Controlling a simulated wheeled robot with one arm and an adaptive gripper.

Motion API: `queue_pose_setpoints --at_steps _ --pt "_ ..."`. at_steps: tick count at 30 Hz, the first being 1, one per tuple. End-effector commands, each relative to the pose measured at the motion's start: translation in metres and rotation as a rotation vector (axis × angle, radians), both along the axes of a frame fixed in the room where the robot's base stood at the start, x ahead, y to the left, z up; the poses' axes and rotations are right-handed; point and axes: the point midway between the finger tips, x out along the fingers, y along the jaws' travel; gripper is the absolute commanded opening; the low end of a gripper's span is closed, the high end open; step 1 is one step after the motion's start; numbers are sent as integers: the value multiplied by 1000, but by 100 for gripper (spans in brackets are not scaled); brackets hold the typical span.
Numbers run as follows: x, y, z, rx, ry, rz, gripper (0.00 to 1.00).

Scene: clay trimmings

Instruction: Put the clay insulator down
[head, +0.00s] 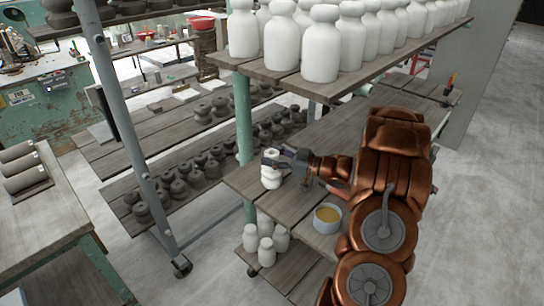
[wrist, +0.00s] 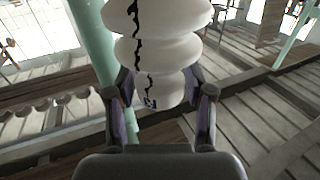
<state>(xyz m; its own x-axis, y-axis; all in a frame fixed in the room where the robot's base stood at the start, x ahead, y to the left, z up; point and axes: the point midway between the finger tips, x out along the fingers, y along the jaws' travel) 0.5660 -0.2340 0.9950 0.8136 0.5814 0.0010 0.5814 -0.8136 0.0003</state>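The clay insulator (head: 271,178) is white, with stacked round discs. In the wrist view the insulator (wrist: 162,50) fills the upper middle, with a jagged dark crack down it and a small dark blue mark low on its side. My gripper (head: 272,160) is around its upper part in the head view. In the wrist view the fingers of my gripper (wrist: 160,92) sit on both sides of it and appear closed on it. It looks upright, over the left end of the wooden shelf (head: 310,155). Whether its base touches the planks cannot be told.
A bowl of yellowish contents (head: 327,218) stands on the same shelf, near my arm. White bottle-shaped pieces (head: 321,45) line the shelf above. A green post (head: 243,115) rises close by the insulator. More white pieces (head: 267,250) stand below; dark pots (head: 180,185) fill the rack behind.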

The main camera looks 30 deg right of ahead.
Motion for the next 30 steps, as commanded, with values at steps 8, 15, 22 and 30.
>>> queue_pose_setpoints --at_steps 8,15,22,30 --pt "0 0 0 1 1 0 71" --pt "0 0 4 0 0 0 71" --pt "-19 -15 0 -3 3 -5 71" --pt "-46 -34 1 0 0 -3 71"
